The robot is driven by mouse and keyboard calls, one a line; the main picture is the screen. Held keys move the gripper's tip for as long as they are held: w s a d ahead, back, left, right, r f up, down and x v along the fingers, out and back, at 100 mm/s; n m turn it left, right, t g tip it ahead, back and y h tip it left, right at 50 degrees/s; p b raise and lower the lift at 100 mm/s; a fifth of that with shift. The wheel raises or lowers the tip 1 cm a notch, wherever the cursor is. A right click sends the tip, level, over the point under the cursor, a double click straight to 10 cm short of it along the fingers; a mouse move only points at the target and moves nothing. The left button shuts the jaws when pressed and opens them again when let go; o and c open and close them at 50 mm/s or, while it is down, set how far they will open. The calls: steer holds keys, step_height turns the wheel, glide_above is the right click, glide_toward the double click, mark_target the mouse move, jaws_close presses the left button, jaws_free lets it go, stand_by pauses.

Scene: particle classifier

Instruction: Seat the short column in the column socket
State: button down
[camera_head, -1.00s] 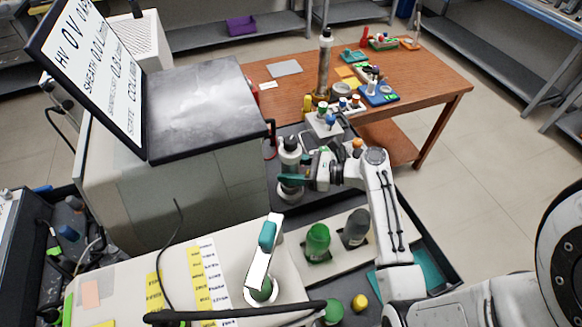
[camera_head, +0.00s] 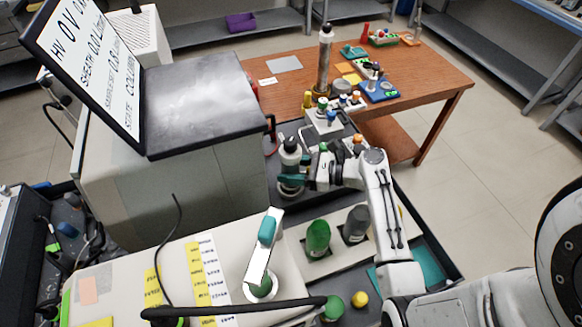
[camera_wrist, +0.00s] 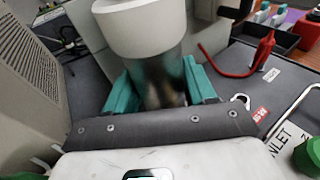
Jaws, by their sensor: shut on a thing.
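The short column (camera_head: 290,160) is a grey-white cylinder with a dark cap, standing upright beside the big grey instrument in the head view. My gripper (camera_head: 291,181) has its teal fingers closed around the column's lower part. In the wrist view the column shows a wide white collar (camera_wrist: 140,28) above a shiny metallic body (camera_wrist: 162,82), with a teal finger on each side of it. Its lower end is hidden behind my gripper in the wrist view. A grey round base shows under it in the head view, but I cannot tell whether the column is seated in a socket.
The grey instrument (camera_head: 215,185) with a tilted screen (camera_head: 88,65) stands close on the left. Green (camera_head: 318,236) and grey (camera_head: 356,224) bottles sit in a pale rack in front. A wooden table (camera_head: 430,75) holds a tall column (camera_head: 324,60) and small parts behind.

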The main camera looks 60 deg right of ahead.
steer(key=shift+f, duration=0.45)
steer(key=c, duration=0.7)
jaws_free()
steer(key=shift+c, duration=0.2)
steer(key=o, duration=0.5)
steer(key=shift+c, duration=0.2)
steer(key=shift+f, duration=0.15)
steer(key=b+v, duration=0.2)
steer(key=v, duration=0.8)
steer(key=shift+s+d+r, duration=0.15)
steer(key=shift+s+r, duration=0.05)
steer(key=shift+s, duration=0.15)
